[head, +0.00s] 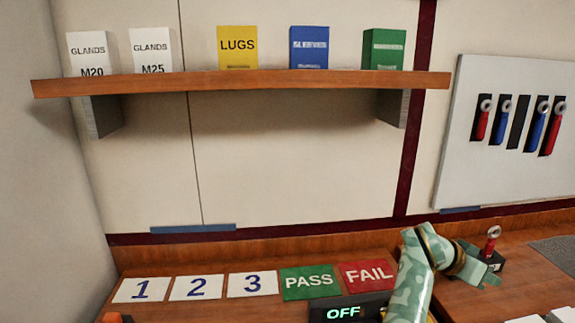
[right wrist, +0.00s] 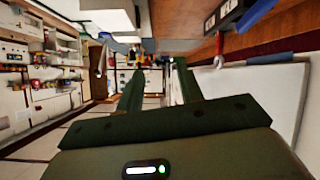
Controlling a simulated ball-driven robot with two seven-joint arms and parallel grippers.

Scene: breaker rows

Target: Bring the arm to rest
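My right arm (head: 412,275) rises from the bottom of the head view, in a green camouflage pattern. My right gripper (head: 482,272) is at its end, over the right part of the wooden bench. In the right wrist view its two dark green fingers (right wrist: 158,75) stand apart with nothing held between them. A red-handled tool with a ring top (head: 491,240) stands upright in a dark block (head: 494,258) close behind the gripper. It also appears in the right wrist view (right wrist: 218,61), outside the fingers. My left gripper is not in view.
Cards 1 (head: 141,289), 2 (head: 197,287), 3 (head: 252,284), PASS (head: 308,282) and FAIL (head: 367,274) lie on the bench. A display (head: 345,313) reads OFF. A shelf (head: 250,82) holds labelled boxes. A grey panel (head: 455,140) carries red and blue tools.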

